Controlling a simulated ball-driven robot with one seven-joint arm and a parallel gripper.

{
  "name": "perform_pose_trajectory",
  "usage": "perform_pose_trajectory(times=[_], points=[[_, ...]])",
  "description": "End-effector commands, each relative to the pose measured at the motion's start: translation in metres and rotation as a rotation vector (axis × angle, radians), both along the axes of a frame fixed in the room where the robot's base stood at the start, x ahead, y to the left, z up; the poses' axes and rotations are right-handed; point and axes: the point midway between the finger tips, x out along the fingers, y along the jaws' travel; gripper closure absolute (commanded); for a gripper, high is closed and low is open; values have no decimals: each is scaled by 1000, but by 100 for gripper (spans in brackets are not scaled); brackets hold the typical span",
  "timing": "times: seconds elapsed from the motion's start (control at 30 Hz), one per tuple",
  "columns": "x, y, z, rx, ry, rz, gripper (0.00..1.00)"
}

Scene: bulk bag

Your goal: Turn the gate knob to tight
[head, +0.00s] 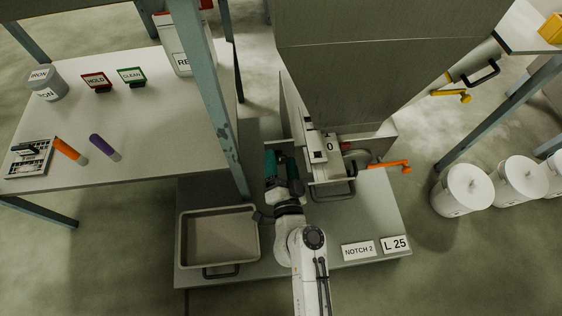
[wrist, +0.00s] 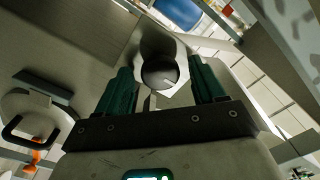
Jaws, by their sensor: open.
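The gate knob (wrist: 160,75) shows in the wrist view as a round dark-faced knob at the upper middle, in front of a grey hopper surface. My gripper (wrist: 160,84) is open, with one green finger on each side of the knob. Gaps show between the fingers and the knob, and I cannot tell whether either touches it. In the head view my gripper (head: 281,168) is beside the left side of the grey hopper (head: 345,75), and the knob is hidden there. No tight mark on the knob is readable.
An orange handle (head: 390,165) sticks out right of the hopper. A table leg (head: 205,90) stands close left of my gripper. White drums (head: 460,190) stand right.

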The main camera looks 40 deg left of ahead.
Motion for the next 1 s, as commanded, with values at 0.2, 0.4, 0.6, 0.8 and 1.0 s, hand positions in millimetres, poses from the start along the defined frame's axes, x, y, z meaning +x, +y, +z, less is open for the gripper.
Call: perform_pose_trajectory(times=[0.2, 0.4, 0.6, 0.8, 1.0], points=[[0, 1, 0, -1, 0, 1, 31], [0, 1, 0, 0, 0, 1, 46], [0, 1, 0, 0, 0, 1, 65], [0, 1, 0, -1, 0, 1, 84], [0, 0, 0, 4, 6, 1, 87]])
